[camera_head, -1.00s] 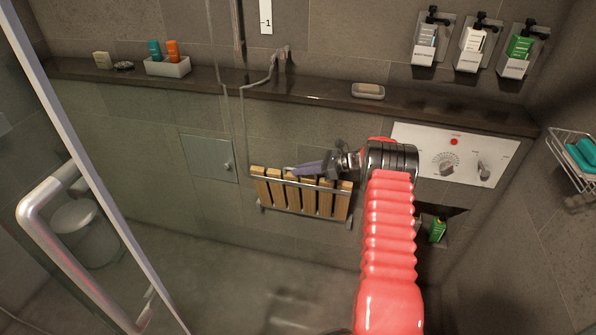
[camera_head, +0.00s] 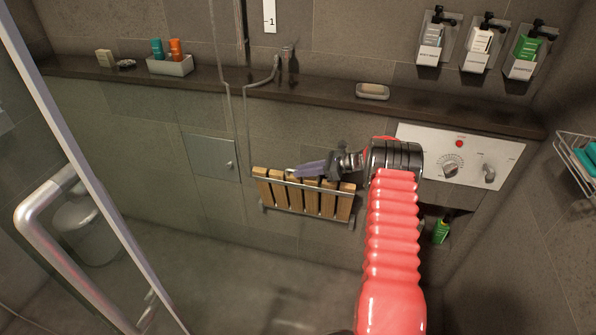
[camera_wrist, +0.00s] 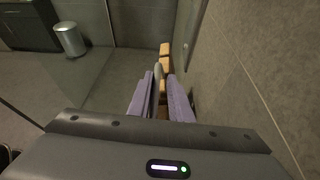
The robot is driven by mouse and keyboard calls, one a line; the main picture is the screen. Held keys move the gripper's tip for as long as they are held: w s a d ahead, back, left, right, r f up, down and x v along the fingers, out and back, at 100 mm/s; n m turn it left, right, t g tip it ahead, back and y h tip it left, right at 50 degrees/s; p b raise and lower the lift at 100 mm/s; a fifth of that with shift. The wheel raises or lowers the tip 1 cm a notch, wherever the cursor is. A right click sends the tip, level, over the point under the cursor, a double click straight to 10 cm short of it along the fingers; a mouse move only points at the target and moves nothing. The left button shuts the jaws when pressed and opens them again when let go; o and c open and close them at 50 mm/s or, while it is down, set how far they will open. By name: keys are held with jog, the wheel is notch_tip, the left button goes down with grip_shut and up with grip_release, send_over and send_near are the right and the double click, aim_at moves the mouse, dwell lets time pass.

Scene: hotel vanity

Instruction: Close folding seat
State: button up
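The folding seat (camera_head: 328,204) has light wooden slats and a metal rail across its front. It is on the tiled wall in the middle of the head view, and its slats look nearly upright, close to the wall. In the wrist view its slats (camera_wrist: 165,49) show as a narrow row beside the wall. My gripper (camera_head: 292,172) is at the seat's upper edge, pointing left along it. In the wrist view its two purple fingers (camera_wrist: 161,92) are apart, with a grey bar, seemingly the rail, between them. I cannot tell whether they touch it.
A dark ledge (camera_head: 318,96) runs above the seat, with a soap dish (camera_head: 372,91) on it. A control panel (camera_head: 462,157) is to the right. A glass door with a metal handle (camera_head: 32,210) stands at the left. The floor below the seat is clear.

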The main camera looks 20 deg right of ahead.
jog(key=v, duration=1.3)
jog(key=shift+s+d+r, duration=0.1)
jog(key=shift+s+r, duration=0.1)
jog(key=shift+s, duration=0.05)
jog(key=shift+o, duration=1.4)
jog(key=shift+a+r, duration=0.3)
jog(key=s+a+r+n+g+h, duration=0.25)
jog(key=s+a+r+n, duration=0.3)
jog(key=a+r, duration=0.4)
jog(key=s+a+r+n+g+h, duration=0.25)
jog(key=s+a+r+n, duration=0.3)
jog(key=a+r, duration=0.4)
jog(key=s+a+r+n+t+h, duration=0.1)
jog(key=s+a+n+h, duration=0.1)
jog(key=s+n, duration=0.3)
jog(key=s+a+r+n+t+h, duration=0.1)
jog(key=s+a+n, duration=0.3)
jog(key=s, duration=0.7)
jog(key=s+a+r+n+h, duration=0.1)
jog(key=s+a+n+h, duration=0.2)
jog(key=s+n, duration=0.2)
jog(key=s, duration=0.3)
jog(key=shift+a+n+t, duration=0.3)
jog(key=shift+t, duration=0.1)
